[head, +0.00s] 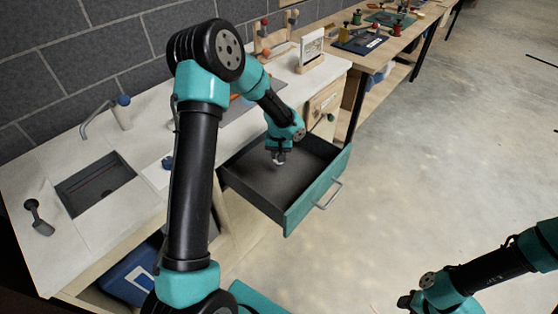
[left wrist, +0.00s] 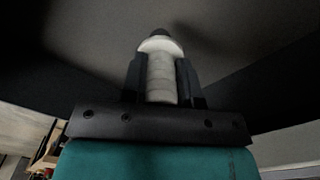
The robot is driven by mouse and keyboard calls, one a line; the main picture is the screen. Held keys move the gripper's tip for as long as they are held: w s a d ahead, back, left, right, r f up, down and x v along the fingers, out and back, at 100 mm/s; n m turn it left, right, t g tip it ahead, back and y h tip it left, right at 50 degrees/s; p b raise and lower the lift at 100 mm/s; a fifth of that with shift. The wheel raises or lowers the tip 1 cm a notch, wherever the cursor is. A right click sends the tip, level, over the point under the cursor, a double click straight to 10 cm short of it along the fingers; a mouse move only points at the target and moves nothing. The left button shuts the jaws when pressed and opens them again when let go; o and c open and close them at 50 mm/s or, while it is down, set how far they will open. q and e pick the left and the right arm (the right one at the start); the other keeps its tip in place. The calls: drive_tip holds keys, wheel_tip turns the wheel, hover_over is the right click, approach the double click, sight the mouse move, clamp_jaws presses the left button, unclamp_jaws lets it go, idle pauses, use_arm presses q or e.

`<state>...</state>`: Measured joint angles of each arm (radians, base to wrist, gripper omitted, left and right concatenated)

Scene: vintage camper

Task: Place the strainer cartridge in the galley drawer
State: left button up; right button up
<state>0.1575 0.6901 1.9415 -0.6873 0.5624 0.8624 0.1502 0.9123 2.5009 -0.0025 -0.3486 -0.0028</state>
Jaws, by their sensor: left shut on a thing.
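The galley drawer (head: 300,205) is pulled out from the counter, with a teal front and a dark, empty-looking floor. My left gripper (head: 278,157) reaches down inside the drawer's outline. In the left wrist view my left gripper (left wrist: 162,85) is shut on the strainer cartridge (left wrist: 160,72), a pale ribbed cylinder with a dark tip, one finger on each side. A small pale bit of it shows at the fingertips in the head view. I cannot tell whether it touches the drawer floor. My right gripper (head: 405,301) is low at the right, away from the drawer; its jaws are unclear.
The white counter (head: 60,165) has a sink (head: 95,184), a faucet (head: 120,112) and a dark scoop-like tool (head: 38,217). The drawer's handle (head: 329,195) sticks out over open floor. A workbench with several small items stands behind.

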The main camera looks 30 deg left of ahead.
use_arm(q)
drive_tip(key=shift+f, duration=1.75)
drive_tip(key=shift+f, duration=0.15)
drive_tip(key=o, duration=0.9)
wheel_tip(320, 180, up, 12)
drive_tip(key=shift+r, duration=0.15)
